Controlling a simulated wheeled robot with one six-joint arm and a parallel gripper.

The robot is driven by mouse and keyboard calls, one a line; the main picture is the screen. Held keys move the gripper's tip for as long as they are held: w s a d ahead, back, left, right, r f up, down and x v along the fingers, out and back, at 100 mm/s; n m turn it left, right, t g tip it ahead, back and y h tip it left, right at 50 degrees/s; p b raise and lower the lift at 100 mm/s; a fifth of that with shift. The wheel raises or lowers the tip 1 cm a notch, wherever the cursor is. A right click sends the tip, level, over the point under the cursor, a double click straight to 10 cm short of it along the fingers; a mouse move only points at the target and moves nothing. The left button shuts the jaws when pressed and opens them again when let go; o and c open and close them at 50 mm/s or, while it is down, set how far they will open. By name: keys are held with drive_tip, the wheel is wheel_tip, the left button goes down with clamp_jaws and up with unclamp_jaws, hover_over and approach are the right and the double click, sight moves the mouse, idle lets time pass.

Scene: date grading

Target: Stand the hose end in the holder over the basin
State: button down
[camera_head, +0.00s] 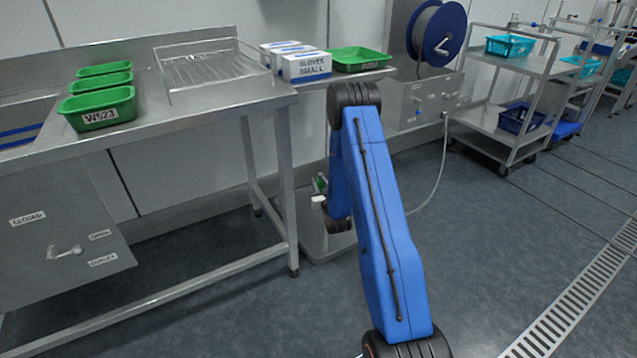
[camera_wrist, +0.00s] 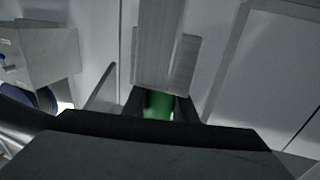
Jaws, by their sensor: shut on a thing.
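My gripper (camera_wrist: 160,106) is shut on a green piece (camera_wrist: 158,104), which I take as the hose end, between its dark fingers in the wrist view. A pale grey upright channel (camera_wrist: 166,45), perhaps the holder, lies just beyond it; I cannot tell if they touch. In the head view a bit of green (camera_head: 320,184) shows left of my arm, and most of my gripper is hidden. A low steel basin (camera_head: 318,248) stands on the floor below. A thin pale hose (camera_head: 430,192) runs from the wall panel down behind my arm.
A steel table (camera_head: 190,108) with green trays (camera_head: 104,107) and a wire rack (camera_head: 208,68) stands at left. Glove boxes (camera_head: 306,66) sit on a shelf. A blue hose reel (camera_head: 437,33) is on the wall. A trolley (camera_head: 495,120) stands right; the floor in front is clear.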

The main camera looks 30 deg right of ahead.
drive_tip(key=shift+f, duration=0.2)
drive_tip(key=c, duration=1.4)
unclamp_jaws()
drive_tip(key=shift+o, duration=0.2)
drive_tip(key=shift+f, duration=0.1)
drive_tip(key=shift+s, duration=0.15)
drive_tip(key=v, duration=1.7)
